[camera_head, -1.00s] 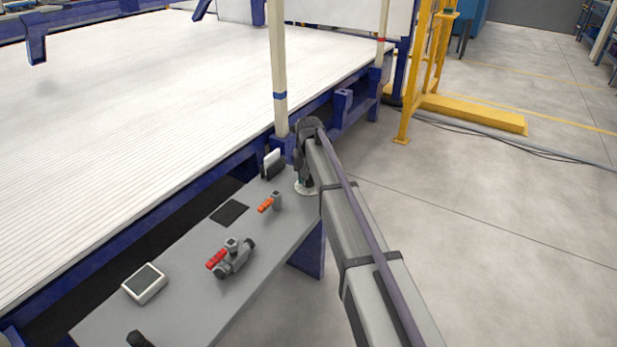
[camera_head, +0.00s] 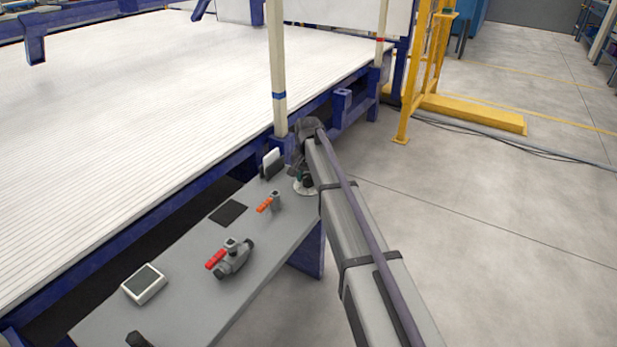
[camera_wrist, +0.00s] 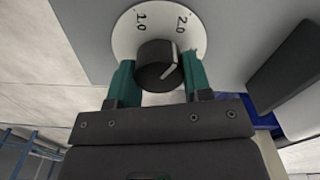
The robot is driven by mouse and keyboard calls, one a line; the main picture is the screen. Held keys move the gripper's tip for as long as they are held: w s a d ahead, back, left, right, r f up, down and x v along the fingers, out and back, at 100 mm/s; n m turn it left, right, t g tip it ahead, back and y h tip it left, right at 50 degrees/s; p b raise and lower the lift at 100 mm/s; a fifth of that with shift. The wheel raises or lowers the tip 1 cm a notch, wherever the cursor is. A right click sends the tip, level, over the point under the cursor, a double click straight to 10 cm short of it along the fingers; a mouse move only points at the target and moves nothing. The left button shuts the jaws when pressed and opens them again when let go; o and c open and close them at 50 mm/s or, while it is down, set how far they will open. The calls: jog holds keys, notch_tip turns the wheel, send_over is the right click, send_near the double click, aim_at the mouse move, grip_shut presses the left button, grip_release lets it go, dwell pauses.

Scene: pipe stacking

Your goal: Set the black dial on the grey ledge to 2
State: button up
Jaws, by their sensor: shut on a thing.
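The black dial (camera_wrist: 153,66) sits on a round white plate (camera_wrist: 125,38) marked 1.0 and 2.0 in the wrist view. Its white pointer line is on the right side of the knob, slanting up towards the 2.0 mark, with its tip short of the printed figure. My gripper (camera_wrist: 160,80) is shut on the dial, one green finger on each side. In the head view the white plate (camera_head: 304,190) and dark dial (camera_head: 308,181) show at the far end of the grey ledge (camera_head: 190,262), partly behind my arm.
Near the dial stand an upright white card in a dark holder (camera_head: 271,164) and a small orange-handled valve (camera_head: 270,202). A black pad (camera_head: 229,213), a red-handled valve (camera_head: 232,258) and a white-framed device (camera_head: 144,284) lie nearer. A cream post (camera_head: 278,70) rises behind.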

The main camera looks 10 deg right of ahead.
aim_at(309, 176)
jog(key=o, duration=0.9)
notch_tip(309, 176, up, 11)
jog(key=p, duration=1)
jog(key=shift+f+p, duration=0.1)
jog(key=shift+p, duration=0.3)
jog(key=s+n, duration=0.6)
jog(key=s, duration=3)
jog(key=r+p, duration=0.9)
jog(key=w+r+p, duration=0.1)
jog(key=r+p, duration=1.8)
jog(key=shift+w+a, duration=0.15)
jog(key=shift+w, duration=0.15)
